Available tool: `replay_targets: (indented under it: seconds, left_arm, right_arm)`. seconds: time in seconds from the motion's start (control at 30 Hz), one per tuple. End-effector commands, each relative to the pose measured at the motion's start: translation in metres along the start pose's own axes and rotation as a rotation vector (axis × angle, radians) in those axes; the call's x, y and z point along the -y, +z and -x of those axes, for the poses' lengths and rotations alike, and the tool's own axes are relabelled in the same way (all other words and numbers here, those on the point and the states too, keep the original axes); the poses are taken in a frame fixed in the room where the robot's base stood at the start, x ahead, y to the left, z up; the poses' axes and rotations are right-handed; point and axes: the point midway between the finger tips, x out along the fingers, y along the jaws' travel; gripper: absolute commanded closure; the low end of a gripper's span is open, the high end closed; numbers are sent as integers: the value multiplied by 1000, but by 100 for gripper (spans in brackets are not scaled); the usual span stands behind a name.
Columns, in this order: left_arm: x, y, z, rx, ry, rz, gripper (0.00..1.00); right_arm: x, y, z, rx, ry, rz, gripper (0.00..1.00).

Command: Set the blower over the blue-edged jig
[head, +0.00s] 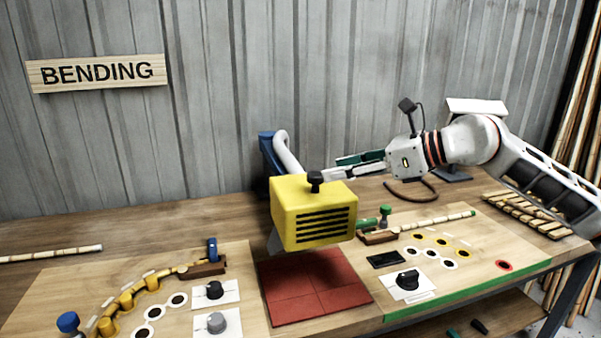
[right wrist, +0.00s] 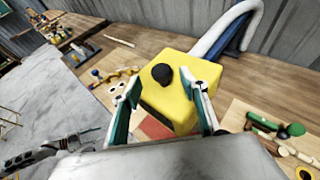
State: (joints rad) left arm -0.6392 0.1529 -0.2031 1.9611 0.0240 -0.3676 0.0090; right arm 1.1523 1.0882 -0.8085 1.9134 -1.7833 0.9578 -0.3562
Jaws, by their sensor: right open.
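The blower is a yellow box (head: 312,213) with dark slots in front and a black knob (head: 315,180) on top. It stands over the red tiled pad (head: 312,288), between the two jig boards. My right gripper (head: 328,174) is open at the top of the blower, close to the knob. In the right wrist view, its fingers (right wrist: 165,105) are spread, with the yellow blower (right wrist: 178,75) and knob between and beyond them. The left jig board (head: 245,262) carries blue-topped clamps (head: 212,250); its front edge is out of frame. A grey mechanical part, likely my left gripper (right wrist: 75,140), shows small.
A pale hose (head: 287,152) and blue stand (head: 268,155) are behind the blower. The green-edged board (head: 480,292) at right holds a rattan piece (head: 432,222), a black dial (head: 407,279) and ringed holes. A curved rattan strip (head: 148,285) lies on the left board.

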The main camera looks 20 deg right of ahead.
Motion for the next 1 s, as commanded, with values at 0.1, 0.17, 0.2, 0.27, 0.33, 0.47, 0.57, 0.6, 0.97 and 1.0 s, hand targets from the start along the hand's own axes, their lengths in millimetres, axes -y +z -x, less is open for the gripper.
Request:
replay_targets:
  seconds: [0.1, 0.17, 0.2, 0.27, 0.33, 0.47, 0.57, 0.6, 0.97, 1.0]
  left_arm:
    - [-3, -3, 2, -1, 5, 2, 57]
    - [-8, -4, 4, 1, 10, 9, 57]
    - [-10, -5, 6, 2, 13, 14, 57]
    - [-12, -7, 7, 2, 13, 20, 57]
    - [-12, -9, 8, 1, 13, 21, 57]
    - [-10, -11, 10, 1, 11, 21, 57]
    - [-10, -12, 10, 1, 10, 20, 57]
    - [-10, -13, 10, 1, 10, 20, 57]
    - [-8, -12, 10, 2, 9, 16, 57]
    - [-8, -12, 10, 2, 9, 16, 57]
  right_arm:
    - [0, 1, -10, 0, 0, 0, 56]
    - [0, 2, -20, 1, 1, -1, 56]
    - [-1, 2, -26, 0, 2, 0, 56]
    - [-1, 2, -36, 1, 3, -1, 56]
    - [-1, 2, -47, 1, 2, -1, 56]
    - [0, 2, -63, 1, 1, -2, 56]
    - [0, 2, -71, 1, 1, -2, 56]
    - [0, 1, -73, 2, 1, -2, 56]
    - [0, 1, -76, 2, 0, -1, 69]
    - [0, 1, -76, 2, 0, -1, 80]
